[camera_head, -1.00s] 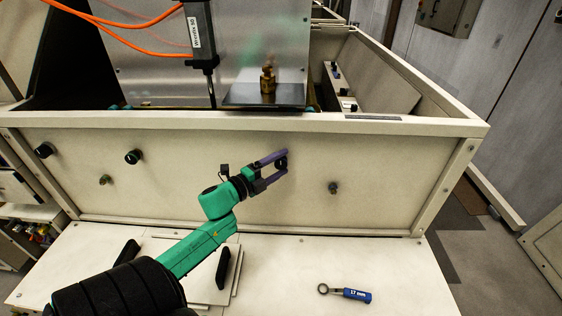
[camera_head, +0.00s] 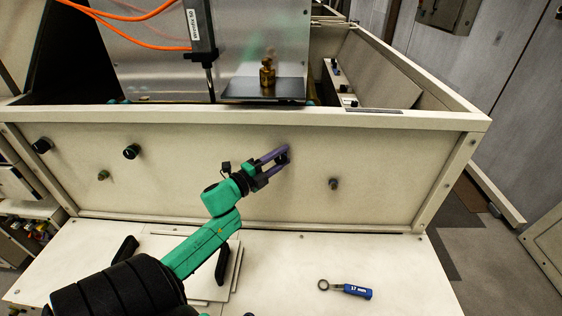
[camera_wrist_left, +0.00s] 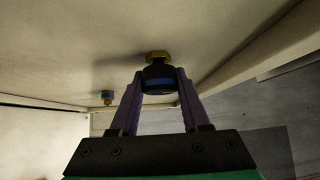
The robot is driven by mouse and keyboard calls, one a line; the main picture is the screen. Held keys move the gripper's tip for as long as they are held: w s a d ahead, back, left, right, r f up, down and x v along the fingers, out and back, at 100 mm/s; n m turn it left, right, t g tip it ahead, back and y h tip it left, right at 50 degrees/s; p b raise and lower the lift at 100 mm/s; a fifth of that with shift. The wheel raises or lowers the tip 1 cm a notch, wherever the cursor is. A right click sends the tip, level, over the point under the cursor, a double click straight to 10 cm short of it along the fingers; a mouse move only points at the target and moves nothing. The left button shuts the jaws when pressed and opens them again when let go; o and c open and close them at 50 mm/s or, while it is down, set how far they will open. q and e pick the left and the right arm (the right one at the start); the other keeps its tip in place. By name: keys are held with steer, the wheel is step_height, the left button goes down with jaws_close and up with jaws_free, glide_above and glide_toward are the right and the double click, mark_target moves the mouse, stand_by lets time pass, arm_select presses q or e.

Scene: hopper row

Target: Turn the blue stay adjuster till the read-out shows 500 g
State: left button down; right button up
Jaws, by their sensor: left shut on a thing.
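My left gripper (camera_head: 286,153) is at the front panel (camera_head: 390,165) of the pale bench, its purple fingers closed on a small dark knob. In the left wrist view the fingers (camera_wrist_left: 160,75) sit on both sides of this black knob with a blue band, the blue stay adjuster (camera_wrist_left: 158,86). A brass nut (camera_wrist_left: 158,56) shows between the knob and the panel. I see no legible read-out. My right gripper is not in view.
Two black knobs (camera_head: 131,151) and a small stud are on the panel's left; another stud (camera_head: 333,184) is at right. A brass weight (camera_head: 267,74) stands on a dark plate above. A blue-handled 17 mm wrench (camera_head: 350,291) lies on the white ledge.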

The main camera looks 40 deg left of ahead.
arm_select(q)
steer(key=n+t+b, duration=0.1)
steer(key=n+b, duration=0.1)
steer(key=n+t+y+b, duration=0.1)
steer(key=t+b, duration=0.1)
steer(key=b, duration=0.1)
steer(key=shift+f+n, duration=0.35)
steer(key=shift+n, duration=0.05)
steer(key=shift+r+n+t+y+b, duration=0.1)
steer(key=shift+n+t+y+b, duration=0.4)
steer(key=shift+n+b, duration=0.4)
steer(key=shift+r+n+b, duration=0.1)
steer(key=shift+n+b, duration=0.2)
steer(key=c, duration=0.6)
jaws_free()
steer(key=shift+o, duration=1.1)
steer(key=shift+r+t, duration=0.1)
steer(key=shift+t, duration=0.2)
